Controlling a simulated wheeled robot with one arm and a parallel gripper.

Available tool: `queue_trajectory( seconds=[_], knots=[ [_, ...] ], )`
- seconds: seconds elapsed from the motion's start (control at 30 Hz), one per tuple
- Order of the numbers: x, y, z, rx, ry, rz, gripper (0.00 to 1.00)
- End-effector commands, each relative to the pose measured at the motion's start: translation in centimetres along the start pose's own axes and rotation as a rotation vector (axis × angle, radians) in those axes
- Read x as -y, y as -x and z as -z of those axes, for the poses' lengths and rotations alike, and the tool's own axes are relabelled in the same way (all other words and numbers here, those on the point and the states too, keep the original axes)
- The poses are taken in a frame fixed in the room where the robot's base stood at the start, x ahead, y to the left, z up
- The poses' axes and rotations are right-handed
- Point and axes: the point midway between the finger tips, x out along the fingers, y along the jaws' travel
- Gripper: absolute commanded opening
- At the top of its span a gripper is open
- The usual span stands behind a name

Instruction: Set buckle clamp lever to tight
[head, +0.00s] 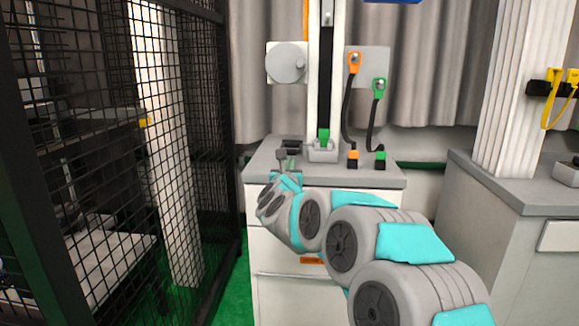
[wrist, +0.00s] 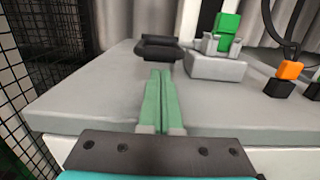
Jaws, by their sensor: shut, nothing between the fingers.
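A black bar-shaped part, which looks like the clamp lever, lies low on the grey bench top in the wrist view (wrist: 158,48) and in the head view (head: 292,147). To its right a grey clamp fixture (wrist: 217,66) holds an upright green block (wrist: 227,24); the fixture also shows at the foot of the tower in the head view (head: 322,152). My gripper (wrist: 160,73) is shut and empty, its green fingers together and pointing at the black part from the near side. In the head view my gripper (head: 288,161) is over the bench's left part. I cannot tell whether the tips touch the black part.
The grey bench top (wrist: 85,100) is clear at left. Orange and green plugs (head: 353,158) with black cables stand at right. The tower column (head: 326,60) rises behind the fixture. A black mesh fence (head: 160,120) stands left of the bench. Another bench (head: 510,185) is at right.

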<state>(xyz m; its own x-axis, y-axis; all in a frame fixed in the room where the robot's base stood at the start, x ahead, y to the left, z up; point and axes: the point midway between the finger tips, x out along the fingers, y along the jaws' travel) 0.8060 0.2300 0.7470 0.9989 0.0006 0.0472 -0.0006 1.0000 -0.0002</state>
Motion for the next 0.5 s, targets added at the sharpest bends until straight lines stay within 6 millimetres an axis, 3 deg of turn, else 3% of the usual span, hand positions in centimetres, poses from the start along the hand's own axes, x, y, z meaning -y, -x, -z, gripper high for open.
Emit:
queue_trajectory(
  seconds=[0.5],
  knots=[
    [0.01,0.09,-0.89,-0.036,-0.003,0.001,0.00]
  ],
)
